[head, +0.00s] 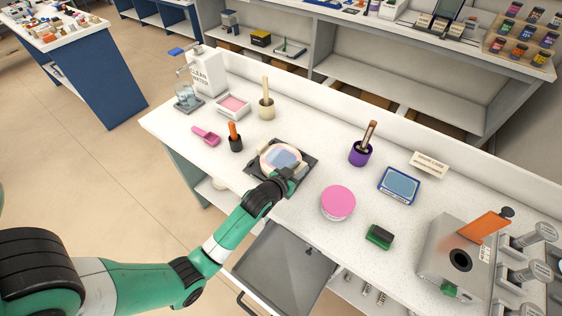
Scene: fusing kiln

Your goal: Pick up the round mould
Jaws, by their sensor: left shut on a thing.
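The round mould (269,164) is a pale, shallow disc with a bluish square piece over its middle. It sits at or just above a dark square tray (302,158) on the white worktop. My left gripper (287,178) reaches in from the front and is shut on the mould's near right edge. The fingertips are small here and partly hidden by the wrist, and I cannot tell whether the mould is clear of the tray. My right gripper is not in view.
A pink round lid (338,201), a green block (379,237) and a blue pad (399,185) lie to the right. A purple pot (361,153) stands behind. An open drawer (282,265) juts out in front.

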